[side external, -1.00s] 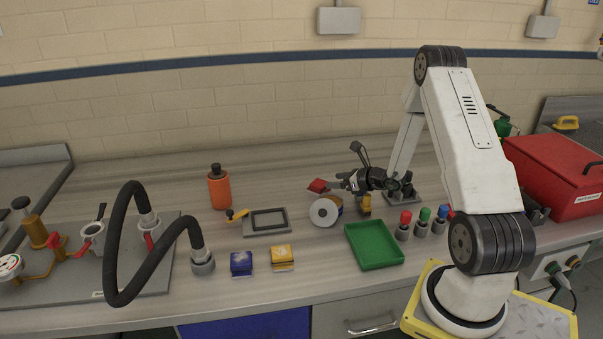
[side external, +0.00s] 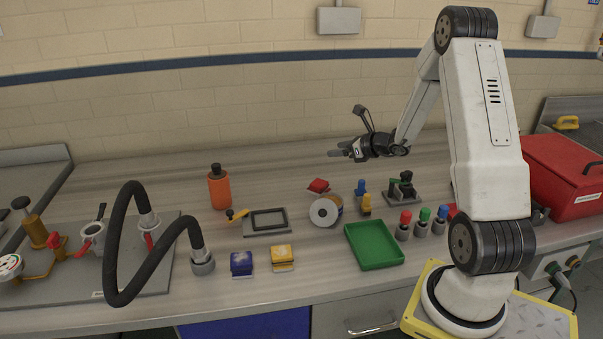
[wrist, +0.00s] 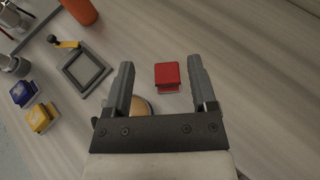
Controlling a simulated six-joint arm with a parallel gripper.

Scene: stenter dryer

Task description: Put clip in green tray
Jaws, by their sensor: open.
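A small red block-like piece with a lip (side external: 318,186), which looks like the clip, lies on the bench behind the white tape roll. In the wrist view the red clip (wrist: 168,75) shows between my two fingers, ahead of the gripper body. My gripper (side external: 336,153) is open and empty, raised above the bench over the clip's area, apart from it. The green tray (side external: 375,246) sits at the bench's front, to the right of and nearer than the clip. Its visible floor is empty.
Red, green and blue capped pieces (side external: 422,223) stand right of the tray. Blue (side external: 241,263) and yellow (side external: 282,257) blocks lie left. An orange bottle (side external: 219,187) stands behind a framed plate.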

